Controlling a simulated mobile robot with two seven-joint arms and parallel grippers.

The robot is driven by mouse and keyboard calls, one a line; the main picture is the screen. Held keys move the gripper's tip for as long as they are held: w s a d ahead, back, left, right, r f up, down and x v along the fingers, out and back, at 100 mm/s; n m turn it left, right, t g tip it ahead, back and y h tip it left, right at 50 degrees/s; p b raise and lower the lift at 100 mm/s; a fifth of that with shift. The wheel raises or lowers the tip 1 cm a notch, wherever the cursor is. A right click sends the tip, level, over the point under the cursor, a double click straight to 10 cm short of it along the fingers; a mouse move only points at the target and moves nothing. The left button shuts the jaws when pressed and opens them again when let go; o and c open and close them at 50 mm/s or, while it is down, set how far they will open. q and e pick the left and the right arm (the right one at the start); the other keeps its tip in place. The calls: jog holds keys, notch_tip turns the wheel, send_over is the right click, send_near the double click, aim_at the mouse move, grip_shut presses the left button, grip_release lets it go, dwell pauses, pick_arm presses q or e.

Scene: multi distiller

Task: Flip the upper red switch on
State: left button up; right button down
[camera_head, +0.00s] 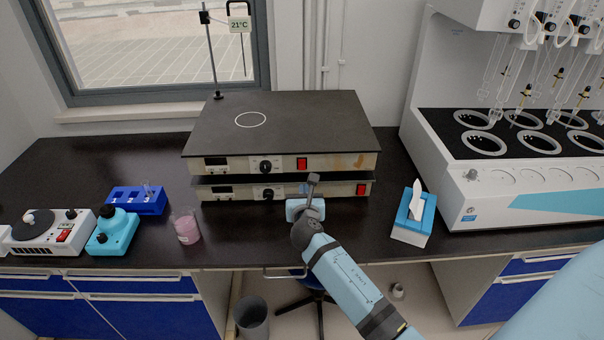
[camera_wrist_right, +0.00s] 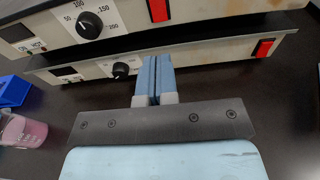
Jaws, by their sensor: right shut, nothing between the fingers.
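Two flat heating plates are stacked on the dark bench; the upper one (camera_head: 330,112) has a black top with a white ring. Its red switch (camera_head: 302,163) is right of its black knob (camera_head: 265,166); it also shows at the top of the right wrist view (camera_wrist_right: 158,10). The lower plate has its own red switch (camera_head: 361,189), also in the right wrist view (camera_wrist_right: 263,48). My right gripper (camera_head: 313,180) is shut and empty, just in front of the lower plate's front panel, below the upper switch. Contact cannot be told. My left gripper is out of view.
A tissue box (camera_head: 412,217) stands right of my right arm. A beaker of pink liquid (camera_head: 186,227), a blue rack (camera_head: 137,200) and a stirrer (camera_head: 45,229) are on the left. A large distiller (camera_head: 470,190) fills the right side. A window is behind.

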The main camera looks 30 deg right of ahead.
aim_at(302, 169)
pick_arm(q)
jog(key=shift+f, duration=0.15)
pick_arm(e)
jog(key=x, duration=0.9)
jog(key=shift+w+d+f, duration=0.1)
jog(key=shift+w, duration=0.2)
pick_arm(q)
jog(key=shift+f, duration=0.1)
